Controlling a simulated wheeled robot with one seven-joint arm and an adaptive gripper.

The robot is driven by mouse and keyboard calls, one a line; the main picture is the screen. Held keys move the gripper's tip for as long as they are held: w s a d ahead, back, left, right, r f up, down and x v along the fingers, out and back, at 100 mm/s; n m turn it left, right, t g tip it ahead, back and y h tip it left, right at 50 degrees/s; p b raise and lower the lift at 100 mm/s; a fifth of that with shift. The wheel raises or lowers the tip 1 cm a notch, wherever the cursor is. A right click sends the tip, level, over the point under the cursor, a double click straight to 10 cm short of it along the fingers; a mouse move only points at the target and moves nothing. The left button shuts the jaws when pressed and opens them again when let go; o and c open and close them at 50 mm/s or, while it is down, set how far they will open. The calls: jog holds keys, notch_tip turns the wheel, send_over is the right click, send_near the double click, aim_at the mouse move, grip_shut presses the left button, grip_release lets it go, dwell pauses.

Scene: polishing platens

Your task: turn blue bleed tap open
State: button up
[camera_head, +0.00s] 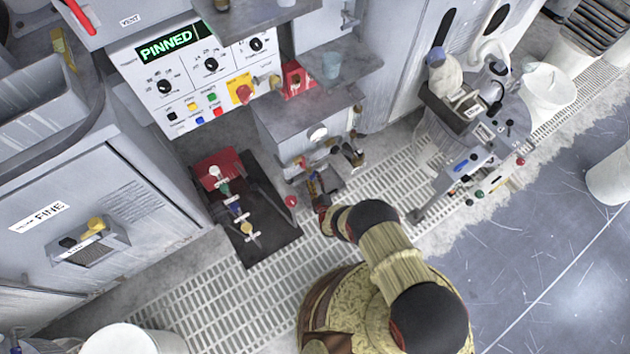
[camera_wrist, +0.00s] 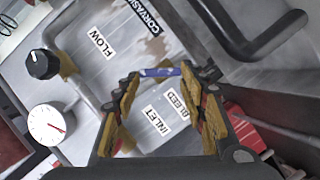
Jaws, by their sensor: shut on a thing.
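The blue bleed tap (camera_wrist: 160,72) shows in the wrist view as a short blue bar lying nearly level across the picture. My gripper (camera_wrist: 170,77) has its fingertips at the two ends of this bar and is shut on it. The label BLEED (camera_wrist: 177,105) and the label INLET (camera_wrist: 157,121) are visible between the fingers. In the head view my gripper (camera_head: 315,187) is at the front of the grey cabinet, below its round gauge. The tap cannot be made out there, and its stem is hidden.
A black knob (camera_wrist: 42,64) and a white dial gauge (camera_wrist: 47,125) are left of the fingers. A thick black curved handle (camera_wrist: 262,38) is at upper right. In the head view, a dark tray with small taps (camera_head: 255,235) lies left of my gripper, and a cart (camera_head: 480,165) stands right.

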jog(key=shift+a+f+n, duration=0.1)
jog(key=shift+n, duration=0.3)
jog(key=shift+t, duration=0.3)
jog(key=o, duration=1.2)
jog(key=v, duration=1.2)
jog(key=shift+c, duration=0.3)
